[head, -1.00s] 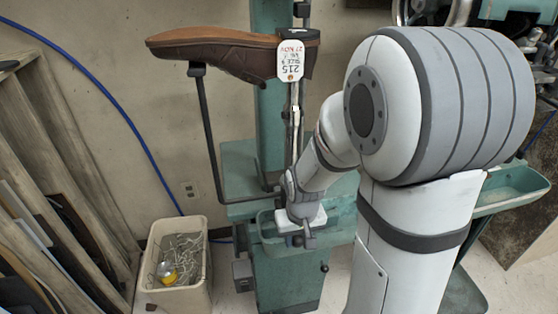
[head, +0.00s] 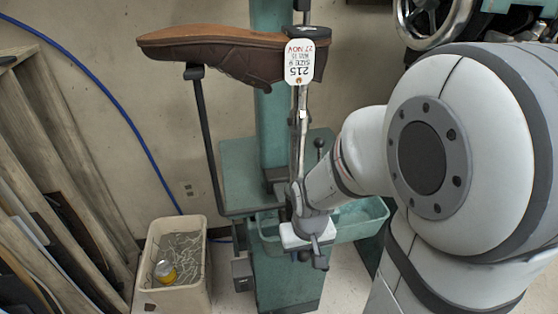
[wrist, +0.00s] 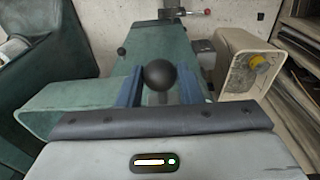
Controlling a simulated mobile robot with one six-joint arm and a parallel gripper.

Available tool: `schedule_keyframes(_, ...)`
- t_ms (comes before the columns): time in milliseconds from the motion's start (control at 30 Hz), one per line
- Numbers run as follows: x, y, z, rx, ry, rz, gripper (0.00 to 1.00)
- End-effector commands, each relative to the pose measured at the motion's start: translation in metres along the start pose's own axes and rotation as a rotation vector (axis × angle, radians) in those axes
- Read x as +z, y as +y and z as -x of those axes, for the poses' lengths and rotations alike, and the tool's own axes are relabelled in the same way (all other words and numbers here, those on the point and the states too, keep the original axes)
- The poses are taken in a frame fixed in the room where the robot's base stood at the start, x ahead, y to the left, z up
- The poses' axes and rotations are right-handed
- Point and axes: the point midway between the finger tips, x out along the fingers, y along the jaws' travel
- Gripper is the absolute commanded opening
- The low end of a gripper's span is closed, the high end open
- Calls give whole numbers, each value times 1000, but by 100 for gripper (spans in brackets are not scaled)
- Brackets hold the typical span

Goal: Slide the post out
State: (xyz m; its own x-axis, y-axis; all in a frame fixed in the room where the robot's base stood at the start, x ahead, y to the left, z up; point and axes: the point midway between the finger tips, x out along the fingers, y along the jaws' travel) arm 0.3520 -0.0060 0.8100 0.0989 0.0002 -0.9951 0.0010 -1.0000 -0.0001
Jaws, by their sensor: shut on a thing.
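The post (head: 301,125) is a slim upright metal shaft in front of the green machine column. Its top carries a brown shoe (head: 215,48) with a white tag (head: 299,62) hanging at the heel. A bent dark rod (head: 208,140) with a small pad props the shoe's toe. My wrist hides the foot of the post. My gripper (wrist: 160,76) is shut on a round black knob (wrist: 160,73), between its two blue fingers in the wrist view. In the head view, the fingers' grip is too small to make out, and I cannot see how the knob joins the post.
The green machine column (head: 270,140) stands behind, with a green trough (head: 350,222) beside my gripper. A cream bin (head: 178,300) with scraps stands on the floor at left. Boards (head: 60,150) lean on the wall. A handwheel (head: 432,20) is at upper right.

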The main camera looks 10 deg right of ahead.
Motion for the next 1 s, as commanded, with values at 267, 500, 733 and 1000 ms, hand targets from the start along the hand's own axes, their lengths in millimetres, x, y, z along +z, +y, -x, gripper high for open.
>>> schedule_keyframes(267,6,0,-2,0,3,0,5)
schedule_keyframes(500,12,0,-1,0,3,0,5)
schedule_keyframes(733,18,0,-1,0,3,0,5)
schedule_keyframes(1000,30,0,1,0,3,0,5)
